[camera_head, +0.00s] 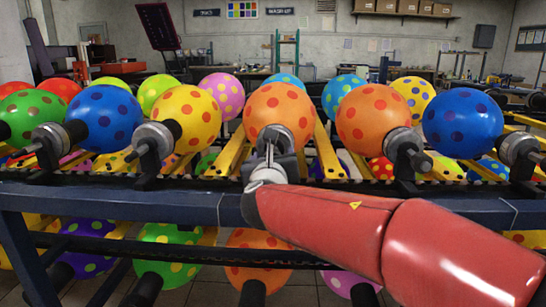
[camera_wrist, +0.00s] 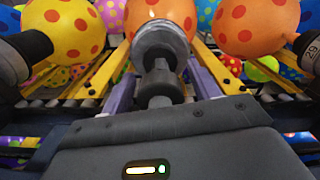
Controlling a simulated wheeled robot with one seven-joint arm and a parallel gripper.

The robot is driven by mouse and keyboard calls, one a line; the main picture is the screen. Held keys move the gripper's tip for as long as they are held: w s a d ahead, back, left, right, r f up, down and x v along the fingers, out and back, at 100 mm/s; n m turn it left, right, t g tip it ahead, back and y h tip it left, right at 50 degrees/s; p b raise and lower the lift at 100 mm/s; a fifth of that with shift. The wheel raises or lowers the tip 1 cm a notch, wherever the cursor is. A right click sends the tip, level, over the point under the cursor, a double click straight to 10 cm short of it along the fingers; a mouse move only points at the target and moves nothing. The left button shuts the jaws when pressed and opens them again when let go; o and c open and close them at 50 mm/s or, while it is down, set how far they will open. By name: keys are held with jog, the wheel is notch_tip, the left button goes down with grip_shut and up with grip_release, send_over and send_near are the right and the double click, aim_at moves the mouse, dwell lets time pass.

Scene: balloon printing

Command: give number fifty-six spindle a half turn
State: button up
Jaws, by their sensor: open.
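Several metal spindles carry dotted balloons along the rack. The middle spindle (camera_head: 274,138) holds an orange balloon with red dots (camera_head: 279,104), and my gripper (camera_head: 270,153) is right in front of it. In the wrist view this spindle (camera_wrist: 159,50) points towards the camera, with a dark stem on its near end. My gripper (camera_wrist: 162,72) is open, with one finger on each side of the spindle; I cannot tell whether they touch it. No number fifty-six is readable.
Neighbouring spindles stand close by on the left (camera_head: 153,138) and right (camera_head: 402,143), with balloons. A dark blue rail (camera_head: 120,204) runs along the rack front, with yellow bars behind. More balloons hang below (camera_head: 170,250). The open floor is in front.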

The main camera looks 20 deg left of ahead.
jog(key=shift+c, duration=0.4)
jog(key=c, duration=0.9)
jog(key=shift+b, duration=0.3)
jog(key=shift+f+m+b, duration=0.2)
jog(key=shift+m+b, duration=0.4)
jog(key=shift+b, duration=0.1)
jog(key=m+b, duration=0.3)
jog(key=b, duration=0.1)
jog(key=m+b, duration=0.3)
jog(key=shift+m, duration=0.3)
jog(key=shift+r+m+b, duration=0.1)
jog(key=shift+m+b, duration=1.05)
jog(key=shift+m, duration=0.05)
